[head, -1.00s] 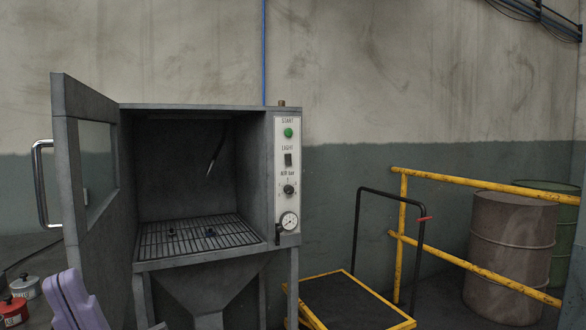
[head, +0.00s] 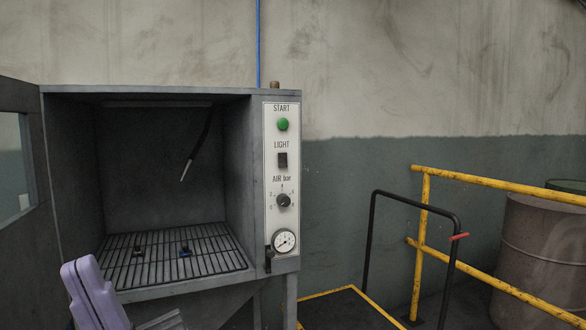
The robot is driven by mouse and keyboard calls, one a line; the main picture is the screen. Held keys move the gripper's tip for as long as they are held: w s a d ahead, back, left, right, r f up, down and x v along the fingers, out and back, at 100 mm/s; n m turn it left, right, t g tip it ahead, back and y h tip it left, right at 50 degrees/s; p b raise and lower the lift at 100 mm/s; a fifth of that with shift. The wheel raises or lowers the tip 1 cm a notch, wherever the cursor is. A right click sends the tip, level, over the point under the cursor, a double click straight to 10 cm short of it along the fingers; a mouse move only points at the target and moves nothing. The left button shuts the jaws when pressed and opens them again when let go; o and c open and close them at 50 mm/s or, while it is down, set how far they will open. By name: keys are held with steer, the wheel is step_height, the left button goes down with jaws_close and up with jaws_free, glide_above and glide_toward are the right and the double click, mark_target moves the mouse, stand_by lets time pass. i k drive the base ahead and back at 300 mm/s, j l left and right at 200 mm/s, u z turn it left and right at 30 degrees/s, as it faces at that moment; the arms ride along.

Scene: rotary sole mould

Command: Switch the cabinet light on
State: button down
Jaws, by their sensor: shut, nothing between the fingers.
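The cabinet (head: 150,92) is a grey box with its door (head: 20,160) swung open at the left. On its right front post is a white control panel (head: 270,232). The light switch (head: 282,160) is a small dark rocker under the word LIGHT, between the green START button (head: 282,124) and the AIR bar knob (head: 283,200). The cabinet's inside is dim, with no lit lamp visible. Lavender and grey parts of my arm show at the lower left, in front of the cabinet and apart from the panel. My gripper's fingertips are not visible.
A pressure gauge (head: 284,241) sits low on the panel beside a black handle (head: 268,258). A dark hose (head: 197,148) hangs inside above the grate (head: 215,252). A black-handled trolley (head: 371,235), yellow railing (head: 500,184) and rusty drum (head: 535,240) stand to the right.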

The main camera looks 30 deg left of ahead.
mark_target(282, 156)
steer(key=i+j, duration=0.15)
steer(key=i, duration=0.4)
steer(key=i+j, duration=0.1)
steer(key=i, duration=0.5)
steer(key=i+u, duration=0.1)
steer(key=u, duration=0.55)
